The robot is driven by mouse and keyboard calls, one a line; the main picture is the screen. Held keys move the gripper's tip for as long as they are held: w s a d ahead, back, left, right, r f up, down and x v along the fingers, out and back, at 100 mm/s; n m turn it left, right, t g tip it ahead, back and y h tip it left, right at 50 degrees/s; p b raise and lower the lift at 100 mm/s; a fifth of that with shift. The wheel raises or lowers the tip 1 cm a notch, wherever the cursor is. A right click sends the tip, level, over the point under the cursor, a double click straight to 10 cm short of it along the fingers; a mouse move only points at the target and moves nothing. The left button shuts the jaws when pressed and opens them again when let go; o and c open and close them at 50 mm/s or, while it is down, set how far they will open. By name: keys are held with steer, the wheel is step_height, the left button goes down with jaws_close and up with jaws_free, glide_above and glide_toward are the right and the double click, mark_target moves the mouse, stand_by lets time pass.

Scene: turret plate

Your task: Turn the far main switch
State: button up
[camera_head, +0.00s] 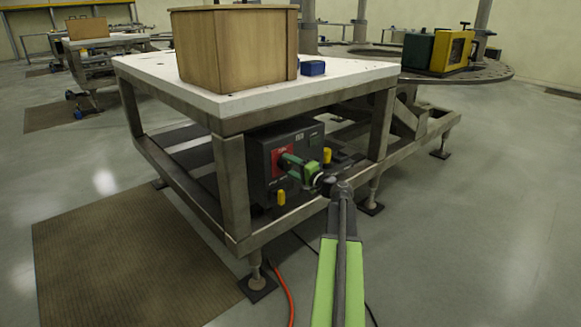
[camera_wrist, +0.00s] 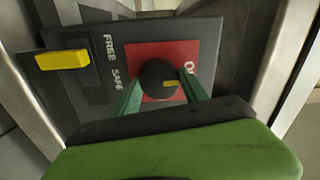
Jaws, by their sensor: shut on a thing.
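The main switch is a round black knob (camera_wrist: 157,76) with a yellow mark on a red plate in the wrist view. The mark lies right of the knob's centre. Part of an "ON" label shows at the plate's right edge. My gripper (camera_wrist: 160,88) has its two green fingers closed on opposite sides of the knob. In the head view, my gripper (camera_head: 290,160) reaches the red plate (camera_head: 279,152) on the front of a dark control box (camera_head: 257,165) under the table. The knob is hidden there behind the gripper.
A yellow handle (camera_wrist: 62,60) sits left of the switch, near "FREE" and "SAFE" lettering. The white-topped table (camera_head: 345,75) stands above the box, with a wooden crate (camera_head: 235,50) on it. A metal leg (camera_head: 232,185) stands left of the box. An orange cable (camera_head: 283,285) lies on the floor.

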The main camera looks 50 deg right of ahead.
steer(key=o, duration=1.4)
steer(key=shift+s, duration=0.1)
steer(key=s, duration=0.5)
steer(key=s+a, duration=0.1)
steer(key=s, duration=1.1)
steer(key=shift+s+a, duration=0.1)
steer(key=shift+a, duration=0.05)
steer(key=shift+r, duration=0.1)
